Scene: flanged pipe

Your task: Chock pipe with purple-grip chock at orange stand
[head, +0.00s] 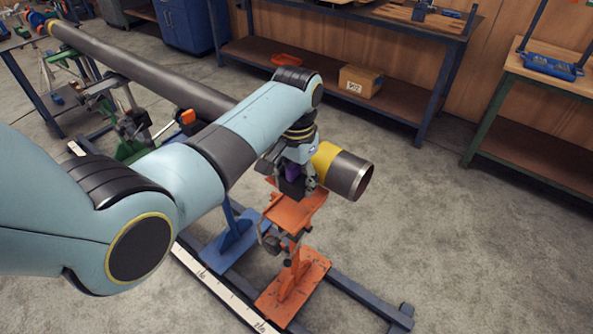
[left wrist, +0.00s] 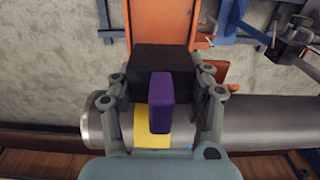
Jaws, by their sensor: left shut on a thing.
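The long grey pipe (head: 140,68) runs from the back left to its open end near the middle, with a yellow band (head: 323,161) near that end. The orange stand (head: 297,208) is below this end. My left gripper (head: 291,178) is beside the pipe, above the stand's orange top. It is shut on the chock, a black block (left wrist: 162,62) with a purple grip (left wrist: 161,102). In the left wrist view the chock lies between the fingers, with the orange plate (left wrist: 165,22) beyond it. I cannot tell whether the chock touches the pipe or plate. My right gripper is not in view.
A blue stand (head: 232,238) and a green stand (head: 130,150) are farther along the pipe. A white ruled strip (head: 215,285) lies along the base rails. Workbenches (head: 340,85) with a cardboard box (head: 361,81) line the back. The floor at right is clear.

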